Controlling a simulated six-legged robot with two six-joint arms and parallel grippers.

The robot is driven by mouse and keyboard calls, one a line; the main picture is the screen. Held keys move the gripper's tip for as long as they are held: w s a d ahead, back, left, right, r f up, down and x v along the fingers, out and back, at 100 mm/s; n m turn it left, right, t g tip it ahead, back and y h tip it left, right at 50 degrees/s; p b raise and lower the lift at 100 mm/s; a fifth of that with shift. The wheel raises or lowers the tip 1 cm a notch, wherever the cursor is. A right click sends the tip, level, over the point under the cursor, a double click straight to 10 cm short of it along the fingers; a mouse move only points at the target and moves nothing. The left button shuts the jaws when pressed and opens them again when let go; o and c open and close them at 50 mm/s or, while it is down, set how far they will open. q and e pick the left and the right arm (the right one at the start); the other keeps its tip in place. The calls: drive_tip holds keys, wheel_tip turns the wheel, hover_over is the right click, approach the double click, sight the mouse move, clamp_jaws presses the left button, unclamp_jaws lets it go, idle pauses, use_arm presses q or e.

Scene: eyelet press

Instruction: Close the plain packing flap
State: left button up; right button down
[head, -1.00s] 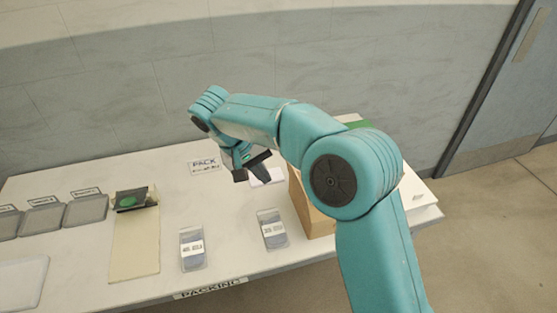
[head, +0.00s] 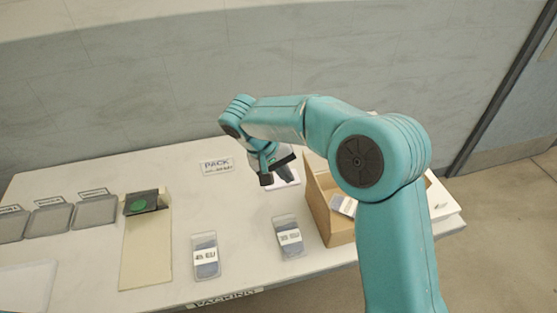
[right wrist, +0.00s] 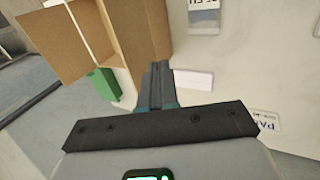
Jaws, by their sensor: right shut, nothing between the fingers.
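The brown cardboard box (head: 341,232) stands open at the right of the table in the head view, partly behind my right arm. A packet with a white label (head: 344,206) shows inside it. In the right wrist view, brown cardboard panels (right wrist: 143,35) and (right wrist: 45,42) spread at upper left; I cannot tell which is the plain flap. My right gripper (head: 272,175) is shut and empty, left of the box above the table. Its closed fingers (right wrist: 157,80) point toward the panels in the right wrist view; contact is unclear. My left gripper is out of view.
Two labelled packets (head: 205,256) and (head: 289,236) lie left of the box. Grey trays (head: 50,219) and a beige board with a green disc (head: 147,250) are at left. A green block (right wrist: 103,84) is beside the box.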

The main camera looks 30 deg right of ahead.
sight(316, 190)
drive_tip(key=d, duration=0.1)
drive_tip(key=s+d+f+p, duration=0.1)
drive_tip(key=d, duration=0.1)
drive_tip(key=d+f, duration=0.1)
drive_tip(key=d, duration=0.1)
drive_tip(key=shift+s+p, duration=0.25)
drive_tip(key=shift+p, duration=0.05)
drive_tip(key=shift+s, duration=0.1)
drive_tip(key=shift+d, duration=0.2)
